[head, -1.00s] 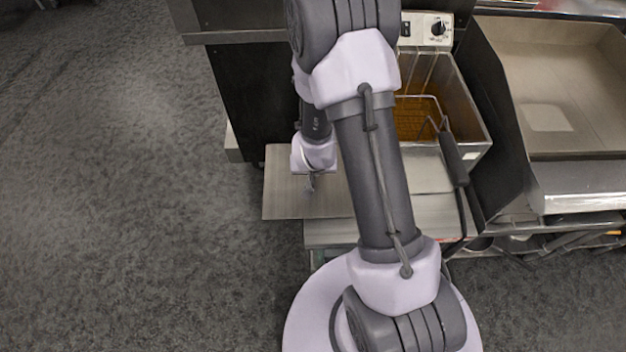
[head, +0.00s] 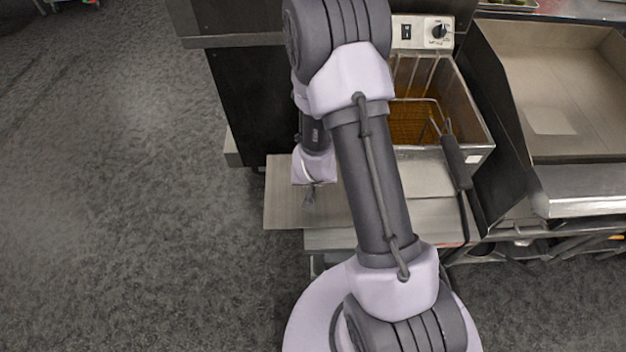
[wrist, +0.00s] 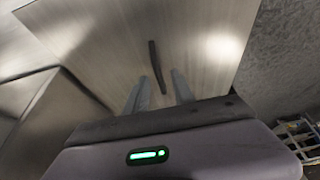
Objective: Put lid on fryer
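The lid is a flat, brushed-metal sheet (head: 283,205) lying left of and in front of the fryer in the head view. The wrist view shows the sheet (wrist: 205,25) filling most of the picture, with a thin dark handle (wrist: 155,62) standing out on it. My gripper (head: 309,197) is over the lid; in the wrist view its two fingers (wrist: 160,88) are apart, one on each side of the handle's near end. I cannot tell whether they touch the lid. The fryer (head: 472,112) is uncovered, with golden oil and a wire basket (head: 413,122) inside.
The basket's dark handle (head: 456,162) sticks out over the fryer's front edge. A flat metal griddle (head: 565,90) stands to the right. A dark cabinet (head: 250,100) stands behind the lid. The grey floor (head: 120,200) at left is open.

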